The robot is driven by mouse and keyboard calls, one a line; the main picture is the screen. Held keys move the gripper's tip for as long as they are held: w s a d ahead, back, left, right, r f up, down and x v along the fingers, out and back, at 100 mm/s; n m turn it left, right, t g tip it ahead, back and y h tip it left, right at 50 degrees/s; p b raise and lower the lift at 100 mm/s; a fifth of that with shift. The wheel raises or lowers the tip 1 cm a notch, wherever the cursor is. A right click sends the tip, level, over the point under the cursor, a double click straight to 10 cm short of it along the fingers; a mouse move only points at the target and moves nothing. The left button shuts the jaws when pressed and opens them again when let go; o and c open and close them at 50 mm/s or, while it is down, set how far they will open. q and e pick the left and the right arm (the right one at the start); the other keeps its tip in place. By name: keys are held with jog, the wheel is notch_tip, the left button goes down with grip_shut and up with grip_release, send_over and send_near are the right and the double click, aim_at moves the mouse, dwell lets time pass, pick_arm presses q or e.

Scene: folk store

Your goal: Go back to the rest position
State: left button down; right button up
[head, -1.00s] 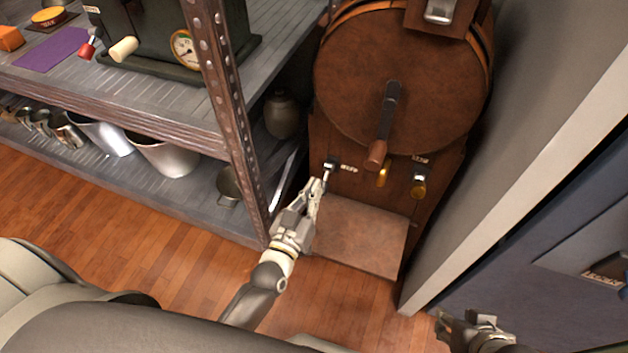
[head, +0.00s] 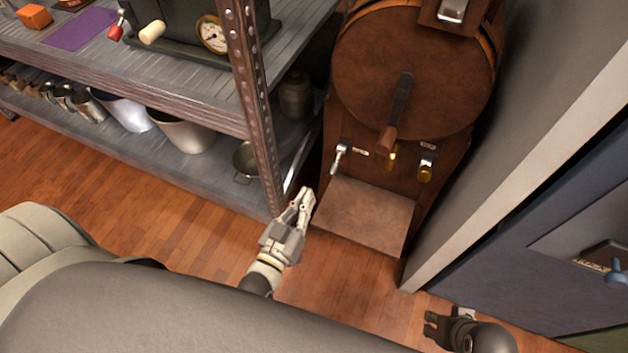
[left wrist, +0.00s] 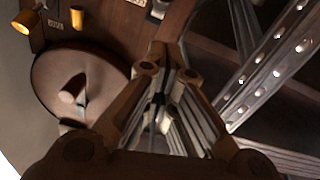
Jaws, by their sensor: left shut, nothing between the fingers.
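My left gripper (head: 305,197) is shut and empty over the floor. It is in front of the brown wooden machine, apart from it, left of its lower ledge. In the left wrist view the closed fingers (left wrist: 168,62) fill the middle. My right gripper (head: 432,322) is low at the right, over the floor by the blue cabinet; its fingers are too dark and small to read. The brown machine (head: 400,70) has a round drum front with a handle, and a small silver lever (head: 338,158) hanging down on its left, clear of my left gripper.
A metal shelf (head: 195,108) with a riveted post (head: 252,95) stands close left of my left gripper, holding cups and buckets. A pale wall (head: 500,150) and a blue cabinet (head: 490,265) are at the right. The wooden floor (head: 340,290) between is clear.

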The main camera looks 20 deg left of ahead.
pick_arm(q)
jog(key=shift+s+f, duration=0.2)
jog(key=shift+s, duration=0.55)
